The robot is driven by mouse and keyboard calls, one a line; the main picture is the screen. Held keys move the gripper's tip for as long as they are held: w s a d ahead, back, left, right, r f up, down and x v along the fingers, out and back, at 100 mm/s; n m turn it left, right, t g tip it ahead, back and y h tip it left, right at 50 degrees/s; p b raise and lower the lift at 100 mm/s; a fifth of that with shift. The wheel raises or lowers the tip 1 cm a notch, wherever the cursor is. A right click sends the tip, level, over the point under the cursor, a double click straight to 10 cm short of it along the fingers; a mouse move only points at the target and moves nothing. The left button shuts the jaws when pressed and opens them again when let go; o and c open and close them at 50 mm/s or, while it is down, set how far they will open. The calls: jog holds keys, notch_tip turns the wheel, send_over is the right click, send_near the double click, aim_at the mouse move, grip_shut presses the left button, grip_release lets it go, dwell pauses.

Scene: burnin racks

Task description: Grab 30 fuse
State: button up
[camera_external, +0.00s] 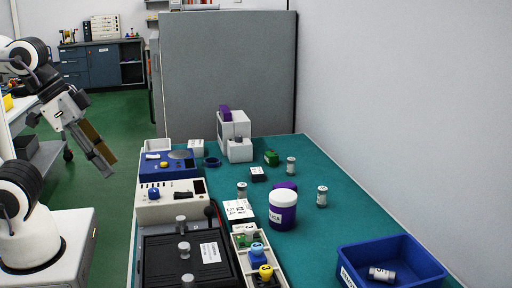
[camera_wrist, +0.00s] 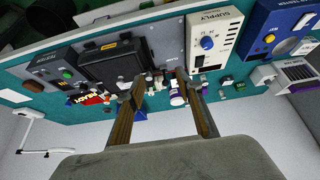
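Several small cylinders with white labels and grey ends look like fuses. One fuse (camera_external: 291,166) stands at the back right of the green bench, another fuse (camera_external: 322,196) stands nearer the wall, and a third fuse (camera_external: 241,190) stands left of the white and purple jar. Another fuse (camera_external: 382,274) lies on its side in the blue bin (camera_external: 418,252). I cannot read which one is marked 30. My gripper (camera_external: 107,168) hangs left of the bench, away from all of them. In the wrist view my gripper (camera_wrist: 160,76) is open and empty.
The white and purple jar (camera_external: 283,210) stands mid-bench. A narrow tray (camera_external: 239,262) holds coloured parts. A white and purple machine (camera_external: 235,135) stands at the back. Green surface is clear before the bin.

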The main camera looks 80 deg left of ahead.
jog(key=shift+o, duration=0.6)
jog(key=w+d+f+n+t+h, duration=0.1)
jog(key=w+d+f+n+t, duration=0.15)
jog(key=w, duration=0.75)
jog(key=w+d+f+n+t, duration=0.15)
jog(key=w+d, duration=0.25)
jog(key=w, duration=0.7)
jog(key=w+a+f+n+y, duration=0.1)
jog(key=w+a+f+y, duration=0.1)
jog(key=a, duration=0.1)
jog(key=w+a+f+n+y, duration=0.1)
jog(key=w+a+f+y, duration=0.1)
jog(key=a+f, duration=0.1)
jog(key=w+a+f+n+t+y, duration=0.1)
jog(key=w+a+f+y, duration=0.1)
jog(key=a, duration=0.1)
jog(key=shift+w+a+f+n, duration=0.15)
jog(key=shift+w+f+n, duration=0.05)
jog(key=shift+f+n, duration=0.2)
jog(key=a+y, duration=0.1)
jog(key=s+a+f+y, duration=0.1)
jog(key=a+f+n+y, duration=0.1)
jog(key=shift+s+a+g, duration=0.15)
jog(key=shift+a+g, duration=0.25)
jog(key=shift+s+a+f+y, duration=0.25)
jog(key=shift+s+a+y, duration=0.2)
jog(key=shift+a+y, duration=0.35)
